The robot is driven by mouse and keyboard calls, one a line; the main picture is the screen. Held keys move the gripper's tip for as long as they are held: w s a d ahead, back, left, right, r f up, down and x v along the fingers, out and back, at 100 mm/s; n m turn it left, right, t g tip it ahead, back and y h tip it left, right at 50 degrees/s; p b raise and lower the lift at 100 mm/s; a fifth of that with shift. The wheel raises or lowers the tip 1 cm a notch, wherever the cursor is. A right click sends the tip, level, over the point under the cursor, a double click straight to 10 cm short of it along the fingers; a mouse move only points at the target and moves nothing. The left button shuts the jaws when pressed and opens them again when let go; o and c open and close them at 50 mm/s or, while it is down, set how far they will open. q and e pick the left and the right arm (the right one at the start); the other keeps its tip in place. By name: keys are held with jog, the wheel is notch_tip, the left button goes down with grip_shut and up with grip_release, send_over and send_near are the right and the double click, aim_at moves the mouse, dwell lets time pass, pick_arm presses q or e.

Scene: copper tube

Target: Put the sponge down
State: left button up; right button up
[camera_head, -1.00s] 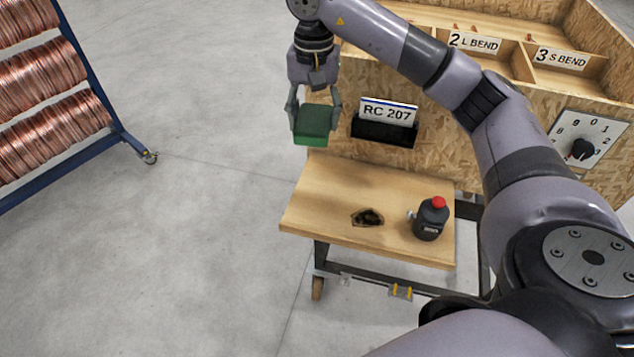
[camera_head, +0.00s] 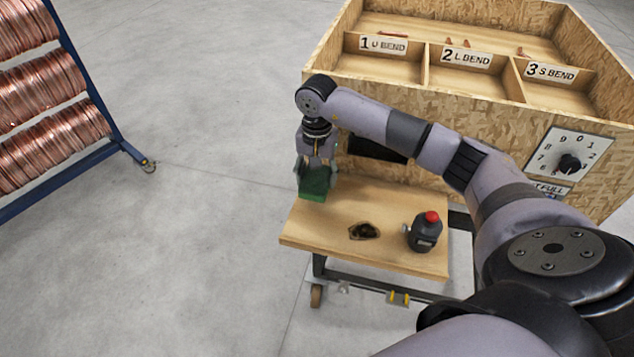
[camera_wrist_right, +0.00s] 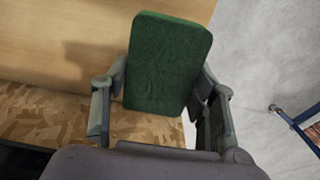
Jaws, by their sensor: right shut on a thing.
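The green sponge (camera_head: 314,184) is at the back left corner of the wooden shelf (camera_head: 360,215). My right gripper (camera_head: 316,172) is shut on it from above. In the right wrist view the sponge (camera_wrist_right: 168,65) sits between the two fingers (camera_wrist_right: 160,110), with the shelf's wood surface beyond it. I cannot tell whether the sponge touches the shelf. My left gripper is not in view.
Behind is a chipboard bin with labelled compartments (camera_head: 468,57). A rack of copper coils (camera_head: 50,90) stands at left.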

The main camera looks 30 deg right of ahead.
aim_at(317, 187)
notch_tip(317, 187, down, 4)
jog(key=shift+r+p, duration=0.1)
jog(key=shift+p, duration=0.4)
jog(key=shift+f+b, duration=0.25)
jog(key=shift+b, duration=0.05)
jog(key=o, duration=0.8)
jog(key=shift+r, duration=0.1)
